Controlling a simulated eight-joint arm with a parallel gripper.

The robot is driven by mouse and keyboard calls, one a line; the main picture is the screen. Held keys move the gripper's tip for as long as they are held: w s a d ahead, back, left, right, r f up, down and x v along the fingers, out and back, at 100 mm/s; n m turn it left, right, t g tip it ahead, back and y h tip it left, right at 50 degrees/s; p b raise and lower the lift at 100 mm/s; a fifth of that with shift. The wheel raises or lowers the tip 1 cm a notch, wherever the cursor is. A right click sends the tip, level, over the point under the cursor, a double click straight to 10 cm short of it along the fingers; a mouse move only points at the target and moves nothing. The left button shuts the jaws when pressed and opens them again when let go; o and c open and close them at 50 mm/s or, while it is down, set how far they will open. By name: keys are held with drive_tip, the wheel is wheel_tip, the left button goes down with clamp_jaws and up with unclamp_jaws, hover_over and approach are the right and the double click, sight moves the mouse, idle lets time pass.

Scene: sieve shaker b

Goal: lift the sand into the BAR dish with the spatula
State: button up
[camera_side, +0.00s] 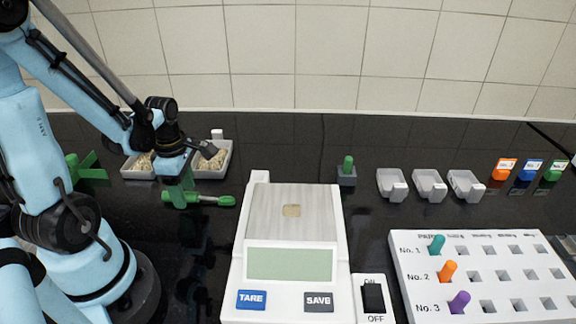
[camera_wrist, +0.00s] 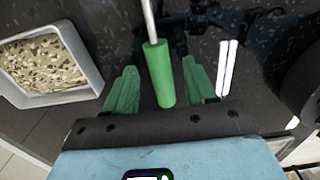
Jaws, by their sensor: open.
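A green-handled spatula (camera_wrist: 158,72) with a metal shaft lies between the fingers of my gripper (camera_wrist: 160,88) in the wrist view. The fingers are open, with a visible gap on each side of the handle. In the side view my gripper (camera_side: 180,196) is low over the dark counter, at the spatula (camera_side: 226,201). Two pale trays of tan grains, the left one (camera_side: 127,170) and the right one (camera_side: 223,165), stand behind it; a tray (camera_wrist: 88,92) of grains also shows in the wrist view. I cannot tell which dish is BAR.
Three empty pale dishes (camera_side: 430,184) stand farther right. A white peg board (camera_side: 480,290) is at front right. A green stand (camera_side: 88,167) is at left.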

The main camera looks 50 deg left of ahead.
drive_tip(key=shift+f, duration=0.1)
clamp_jaws()
idle(0.3)
drive_tip(key=shift+r, duration=0.2)
